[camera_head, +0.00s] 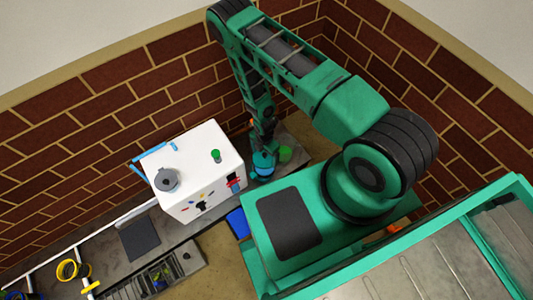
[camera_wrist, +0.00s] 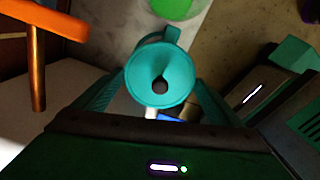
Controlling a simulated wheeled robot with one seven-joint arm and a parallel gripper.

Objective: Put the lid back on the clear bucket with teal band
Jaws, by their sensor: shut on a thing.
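My gripper (camera_wrist: 160,92) is shut on a round teal piece (camera_wrist: 160,62), with one teal finger at each side of it. The piece has a dark round spot at its middle and a small tab at its far edge. I cannot tell whether it is the lid. In the head view my gripper (camera_head: 263,152) points down at the counter beside the white box, and a small teal-blue round thing (camera_head: 263,167) shows at its tip. I cannot make out a clear bucket with a teal band in either view.
A white box (camera_head: 207,180) stands left of my gripper, with a grey round piece (camera_head: 167,180) and a small green piece (camera_head: 216,155) on top. A green round thing (camera_head: 286,153) is close at the right. Brick walls stand behind. A dark mat (camera_head: 140,238) lies further left.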

